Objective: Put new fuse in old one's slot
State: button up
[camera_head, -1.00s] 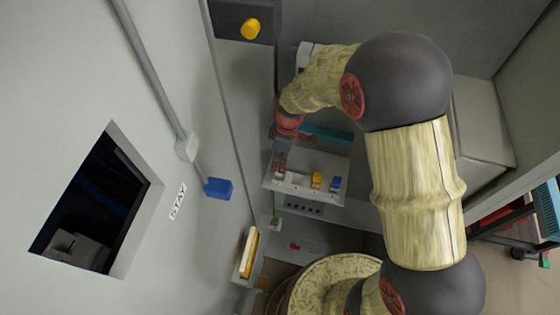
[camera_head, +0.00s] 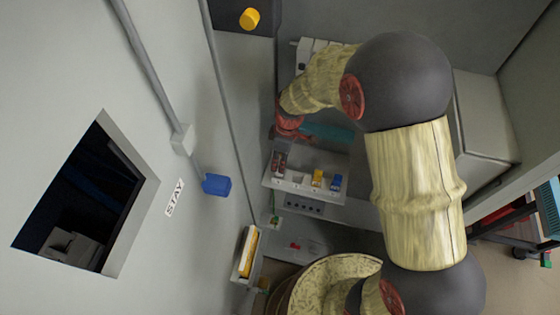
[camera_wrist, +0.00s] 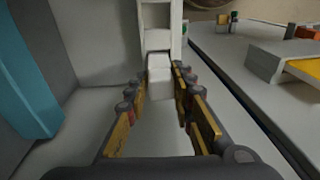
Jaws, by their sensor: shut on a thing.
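In the wrist view my gripper (camera_wrist: 160,88) has its two yellow-padded fingers on either side of a white block-like fuse (camera_wrist: 160,66). It is shut on this fuse near the fingertips. A white holder (camera_wrist: 158,14) with recesses lies just beyond the fuse; I cannot tell whether the fuse touches it or sits in it. In the head view my gripper (camera_head: 278,164) is at the left end of the white socket box (camera_head: 304,189). The held fuse is hard to make out there.
A grey wall with a blue box (camera_head: 216,185) and a dark opening (camera_head: 82,200) is at the left. A yellow-and-white fixture (camera_head: 248,253) is below. In the wrist view a teal panel (camera_wrist: 22,85) stands close at the left.

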jog(key=shift+f, duration=0.15)
jog(key=shift+f+b, duration=0.4)
jog(key=shift+b, duration=0.15)
jog(key=shift+f, duration=0.1)
jog(key=shift+f+b, duration=0.4)
jog(key=o, duration=1.1)
